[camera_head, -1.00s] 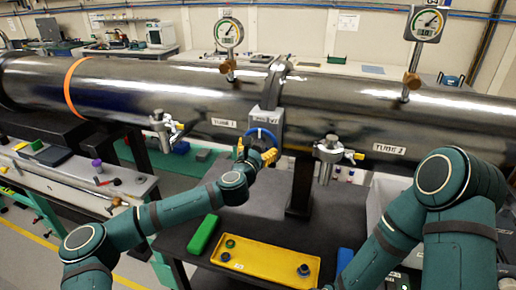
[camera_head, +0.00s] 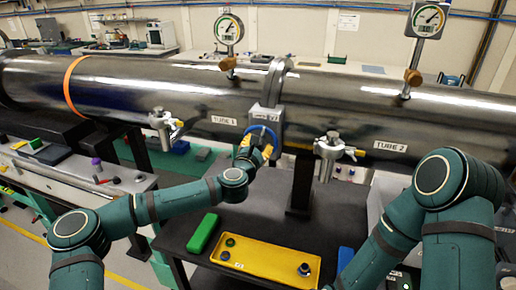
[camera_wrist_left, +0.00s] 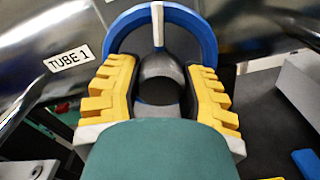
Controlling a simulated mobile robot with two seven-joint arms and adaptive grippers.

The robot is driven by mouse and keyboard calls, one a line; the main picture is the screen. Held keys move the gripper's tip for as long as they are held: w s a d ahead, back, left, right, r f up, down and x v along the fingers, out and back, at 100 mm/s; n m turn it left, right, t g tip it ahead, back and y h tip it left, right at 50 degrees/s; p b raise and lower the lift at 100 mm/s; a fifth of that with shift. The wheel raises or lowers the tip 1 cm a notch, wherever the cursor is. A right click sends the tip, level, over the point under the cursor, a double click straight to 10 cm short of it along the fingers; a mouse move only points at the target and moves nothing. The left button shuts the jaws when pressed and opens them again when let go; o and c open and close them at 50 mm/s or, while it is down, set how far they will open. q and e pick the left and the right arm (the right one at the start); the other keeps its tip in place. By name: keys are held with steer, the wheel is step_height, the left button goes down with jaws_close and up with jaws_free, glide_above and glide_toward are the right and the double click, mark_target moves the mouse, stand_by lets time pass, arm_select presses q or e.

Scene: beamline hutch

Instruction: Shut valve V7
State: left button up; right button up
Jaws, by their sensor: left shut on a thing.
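Valve V7 (camera_head: 266,115) is a grey box with a label under the joint between the two big steel tubes. Its blue handwheel (camera_head: 263,130) faces me, and the wheel rim (camera_wrist_left: 206,40) with one white mark arches across the top of the left wrist view. My left gripper (camera_head: 256,153) is at the wheel from below. Its yellow stepped fingers (camera_wrist_left: 158,88) stand either side of a dark, rounded hub part, closed on the handwheel. The exact contact is partly hidden. My right gripper is outside the views.
Tube 1 (camera_head: 185,95) and tube 2 (camera_head: 440,125) run across behind the valve. Metal side fittings (camera_head: 163,122) (camera_head: 328,147) hang left and right of it. Below, a yellow tray (camera_head: 262,258) and a green box (camera_head: 203,233) sit on a dark table.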

arm_select(q)
steer(key=m+b, duration=0.1)
steer(key=m, duration=0.2)
steer(key=shift+m+b, duration=0.4)
steer(key=m+b, duration=0.3)
steer(key=m, duration=0.1)
steer(key=shift+r+m, duration=0.1)
steer(key=shift+m, duration=0.2)
steer(key=m+b, duration=0.3)
steer(key=m, duration=0.2)
steer(key=m+b, duration=0.2)
steer(key=m, duration=0.3)
steer(key=shift+r+b, duration=0.15)
steer(key=shift+b, duration=0.2)
steer(key=shift+m+b, duration=0.4)
steer(key=shift+m, duration=0.5)
steer(key=m+b, duration=0.1)
steer(key=m, duration=0.4)
steer(key=shift+r, duration=0.1)
steer(key=m+b, duration=0.1)
steer(key=m, duration=0.3)
steer(key=shift+m, duration=1.9)
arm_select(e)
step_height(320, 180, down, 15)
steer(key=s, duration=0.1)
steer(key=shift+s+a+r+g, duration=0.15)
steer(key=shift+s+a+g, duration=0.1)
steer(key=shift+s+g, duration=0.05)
